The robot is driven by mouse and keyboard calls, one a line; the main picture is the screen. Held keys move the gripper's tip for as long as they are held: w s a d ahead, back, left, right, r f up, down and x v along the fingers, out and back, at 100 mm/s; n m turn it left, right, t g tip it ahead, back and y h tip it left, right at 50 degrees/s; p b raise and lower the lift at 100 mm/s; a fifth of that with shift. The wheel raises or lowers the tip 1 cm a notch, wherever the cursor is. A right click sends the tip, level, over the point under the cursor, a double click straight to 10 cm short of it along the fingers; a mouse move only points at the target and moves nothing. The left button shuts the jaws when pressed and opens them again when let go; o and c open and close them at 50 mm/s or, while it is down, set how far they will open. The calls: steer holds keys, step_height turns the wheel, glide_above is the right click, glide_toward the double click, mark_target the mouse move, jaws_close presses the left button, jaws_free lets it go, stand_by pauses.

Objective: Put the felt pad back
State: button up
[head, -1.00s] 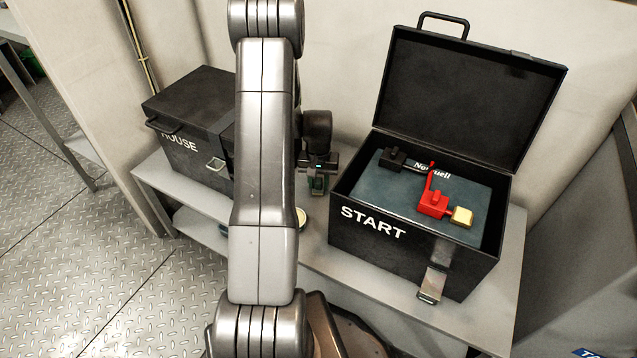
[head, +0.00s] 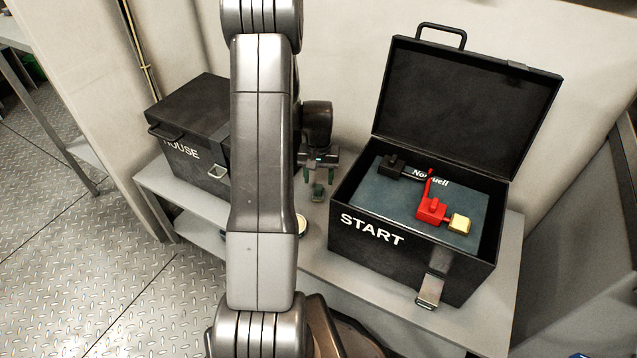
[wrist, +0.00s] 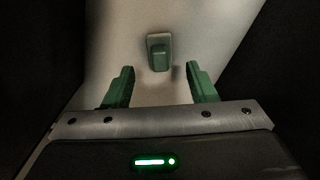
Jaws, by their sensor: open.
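The fingers do not touch the pad. The gripper also shows in the wrist view (wrist: 160,82).
The open START box (head: 410,245) stands right of my gripper, its lid up. It holds a dark panel with black and red handled parts. The closed black HOUSE box (head: 190,130) stands left. A round pale item (head: 301,224) lies on the bench (head: 330,268), partly behind my arm.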

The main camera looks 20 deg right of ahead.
mark_target(319, 187)
step_height(319, 187, up, 7)
steer(key=p, duration=0.1)
stand_by(1.4)
